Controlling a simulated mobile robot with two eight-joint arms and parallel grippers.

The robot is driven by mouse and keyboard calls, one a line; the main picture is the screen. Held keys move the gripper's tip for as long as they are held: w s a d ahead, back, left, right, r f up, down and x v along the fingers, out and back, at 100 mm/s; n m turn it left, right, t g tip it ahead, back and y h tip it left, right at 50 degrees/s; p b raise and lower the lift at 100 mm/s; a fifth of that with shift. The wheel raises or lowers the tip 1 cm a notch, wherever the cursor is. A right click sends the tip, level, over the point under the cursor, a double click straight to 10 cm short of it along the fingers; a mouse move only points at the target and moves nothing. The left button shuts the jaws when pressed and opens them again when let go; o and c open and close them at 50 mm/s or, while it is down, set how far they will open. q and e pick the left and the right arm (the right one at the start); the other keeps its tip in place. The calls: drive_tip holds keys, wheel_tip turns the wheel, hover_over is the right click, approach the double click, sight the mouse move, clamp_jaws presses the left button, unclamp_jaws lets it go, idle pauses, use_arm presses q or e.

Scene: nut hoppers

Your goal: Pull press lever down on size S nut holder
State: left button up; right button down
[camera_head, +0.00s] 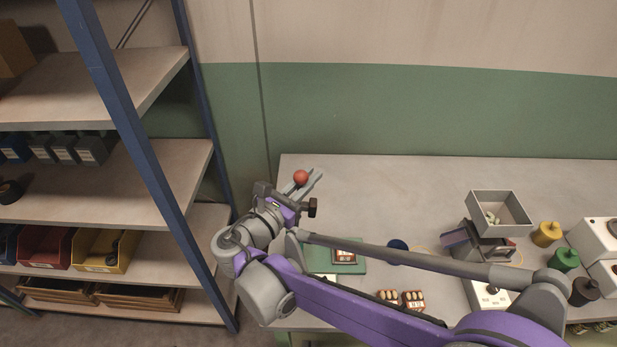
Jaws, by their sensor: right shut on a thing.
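My right gripper (306,186) is at the left end of the table, with its two pale fingers pointing up in the picture. It is shut on a red ball (300,177). I cannot tell whether the ball is loose or a knob; no shaft shows below it. A grey open-topped hopper (526,228) with pale nuts in it stands on the right of the table, well apart from the gripper. A grey and purple mechanism (461,236) sits under the hopper. No press lever and no size letter can be made out. My left gripper is not in view.
My right arm crosses the table front. Behind it are a green mat (359,267), small boxes (413,300) and a blue round thing (398,245). Yellow (546,234) and green (564,259) containers stand right. A shelf (185,250) stands left. The table's back middle is clear.

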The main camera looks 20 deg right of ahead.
idle(0.4)
drive_tip(key=s+d+f+m+g+y+p, duration=0.25)
drive_tip(key=d+f+m+y, duration=0.35)
drive_tip(key=d, duration=0.6)
drive_tip(key=d+f+m+b, duration=0.1)
drive_tip(key=f+b, duration=0.1)
drive_tip(key=f, duration=0.2)
drive_tip(key=s+d+f+m+y+b, duration=0.1)
drive_tip(key=f+b, duration=0.1)
drive_tip(key=f, duration=0.2)
drive_tip(key=s+d+f+m+t+y+b, duration=0.1)
drive_tip(key=f+b, duration=0.1)
drive_tip(key=f, duration=0.2)
drive_tip(key=shift+f+b, duration=0.25)
drive_tip(key=shift+b, duration=0.05)
drive_tip(key=shift+w+f+b, duration=0.1)
drive_tip(key=shift+f+b, duration=0.55)
drive_tip(key=shift+f, duration=0.35)
drive_tip(key=shift+a+f, duration=0.15)
